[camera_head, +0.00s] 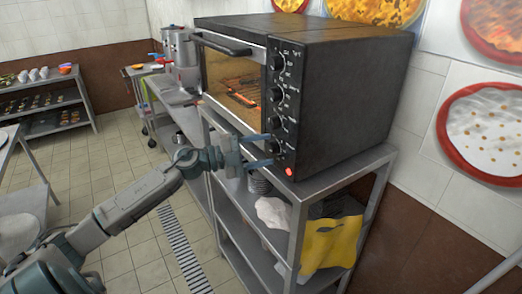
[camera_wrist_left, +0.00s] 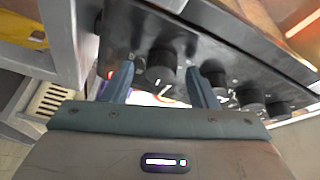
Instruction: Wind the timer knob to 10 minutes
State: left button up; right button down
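The black oven (camera_head: 335,95) stands on a metal rack, with a column of black knobs on its front panel. The lowest knob (camera_head: 277,146) is level with my left gripper (camera_head: 268,150), whose two fingers point at the panel, one above and one below it. In the left wrist view this knob (camera_wrist_left: 162,68) sits between the fingertips of my left gripper (camera_wrist_left: 160,72), with gaps on both sides, so the gripper is open. I cannot tell whether the fingertips touch the panel. Which knob is the timer is not readable. My right gripper is not in view.
Other knobs (camera_head: 277,94) sit close above the lowest one. A red light (camera_head: 289,171) glows beneath it. The oven door handle (camera_head: 222,43) sticks out at upper left. The rack (camera_head: 335,172) holds a yellow cloth (camera_head: 330,243) below. The tiled floor (camera_head: 130,245) is mostly clear.

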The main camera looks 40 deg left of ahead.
pick_arm(q)
jog(key=b+v, duration=0.2)
jog(key=b, duration=0.1)
jog(key=shift+s+a+f, duration=0.15)
jog(key=shift+a+f, duration=0.05)
jog(key=shift+s+a+r+p, duration=0.3)
jog(key=shift+s+a+p, duration=0.1)
jog(key=shift+p, duration=0.45)
jog(key=p, duration=0.9)
send_near(268, 148)
jog(key=a, duration=0.1)
jog(key=shift+s+a+f, duration=0.15)
jog(key=shift+s+a, duration=0.1)
jog(key=shift+s, duration=0.2)
jog(key=shift+s+a+f, duration=0.2)
jog(key=shift+s+a, duration=0.05)
jog(key=shift+s, duration=0.2)
